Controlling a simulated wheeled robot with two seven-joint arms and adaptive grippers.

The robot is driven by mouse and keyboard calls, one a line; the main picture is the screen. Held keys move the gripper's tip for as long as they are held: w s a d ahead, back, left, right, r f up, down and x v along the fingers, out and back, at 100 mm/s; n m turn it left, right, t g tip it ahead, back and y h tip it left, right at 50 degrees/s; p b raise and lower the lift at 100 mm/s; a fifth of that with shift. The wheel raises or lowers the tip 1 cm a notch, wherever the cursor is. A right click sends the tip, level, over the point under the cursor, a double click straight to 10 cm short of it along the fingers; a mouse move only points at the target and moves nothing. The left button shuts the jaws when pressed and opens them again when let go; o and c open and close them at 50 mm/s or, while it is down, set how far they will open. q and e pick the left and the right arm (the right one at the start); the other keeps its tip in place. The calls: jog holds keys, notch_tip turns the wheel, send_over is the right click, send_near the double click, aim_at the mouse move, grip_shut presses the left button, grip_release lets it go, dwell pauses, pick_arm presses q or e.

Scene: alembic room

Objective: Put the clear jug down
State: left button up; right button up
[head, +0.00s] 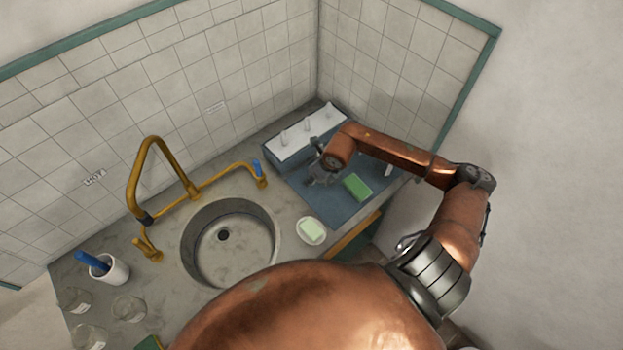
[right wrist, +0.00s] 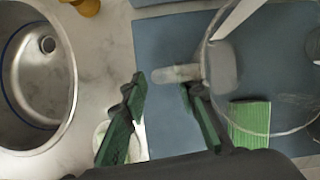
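The clear jug (right wrist: 262,125) shows in the right wrist view as a see-through round outline over the blue mat (right wrist: 170,120). A clear bar, which looks like its handle (right wrist: 172,74), points left toward the gap between my right fingertips. My right gripper (right wrist: 165,92) has its green-padded fingers apart, around or just above that handle. I see no contact on both sides. In the head view my right gripper (head: 320,175) is low over the blue mat (head: 325,207), and the jug is hard to make out there. I cannot tell whether its base touches the mat. My left gripper is out of view.
A green sponge (head: 357,187) lies on the mat, close to the jug. A pegged rack (head: 287,150) stands behind. Left are a soap dish (head: 311,241), a sink (head: 205,255) and a brass tap (head: 134,183). A cup (head: 117,272) and glassware (head: 90,336) stand at far left.

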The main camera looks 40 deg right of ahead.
jog(key=b+v, duration=0.1)
jog(key=v, duration=1)
